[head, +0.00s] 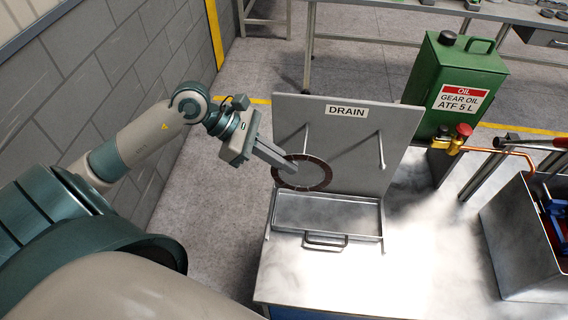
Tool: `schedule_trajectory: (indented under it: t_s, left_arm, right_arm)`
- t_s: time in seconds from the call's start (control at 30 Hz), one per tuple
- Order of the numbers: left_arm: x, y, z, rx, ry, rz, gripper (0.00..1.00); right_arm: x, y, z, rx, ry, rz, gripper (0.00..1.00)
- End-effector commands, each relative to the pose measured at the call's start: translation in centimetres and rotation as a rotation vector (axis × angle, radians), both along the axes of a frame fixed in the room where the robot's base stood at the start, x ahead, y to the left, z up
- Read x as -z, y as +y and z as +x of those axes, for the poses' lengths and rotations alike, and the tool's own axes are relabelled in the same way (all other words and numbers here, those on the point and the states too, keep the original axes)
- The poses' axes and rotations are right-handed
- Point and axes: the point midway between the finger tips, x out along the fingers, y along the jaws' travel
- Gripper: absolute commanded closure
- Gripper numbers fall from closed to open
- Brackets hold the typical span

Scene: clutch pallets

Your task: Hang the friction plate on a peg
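The friction plate (328,176) is a thin dark reddish-brown ring in front of the lower left part of the grey DRAIN board (346,134). My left gripper (291,168) reaches in from the left, and its fingers look closed on the ring's left edge. The ring is held above the metal drain tray (325,213). Two thin pegs stick out from the board, a left peg (306,137) just above the ring and a right peg (381,150) with a rounded tip. I cannot tell whether the left peg passes through the ring. My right gripper is not in view.
A green oil can (455,80) stands behind the board at right, with a brass valve with a red knob (463,130) near it. A grey bin (520,240) is at far right. A handle (325,241) sticks up before the tray. The bench right of the tray is clear.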

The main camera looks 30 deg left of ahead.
Motion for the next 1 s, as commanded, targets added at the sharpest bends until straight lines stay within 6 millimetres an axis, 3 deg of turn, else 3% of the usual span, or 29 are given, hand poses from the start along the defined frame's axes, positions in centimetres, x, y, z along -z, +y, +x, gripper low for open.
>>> schedule_trajectory:
  t_s: [1.0]
  left_arm:
    - [-0.1, 2.2, 4.6, -0.002, -0.002, 0.000, 1.00]
  right_arm:
    - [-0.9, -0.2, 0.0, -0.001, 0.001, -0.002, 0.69]
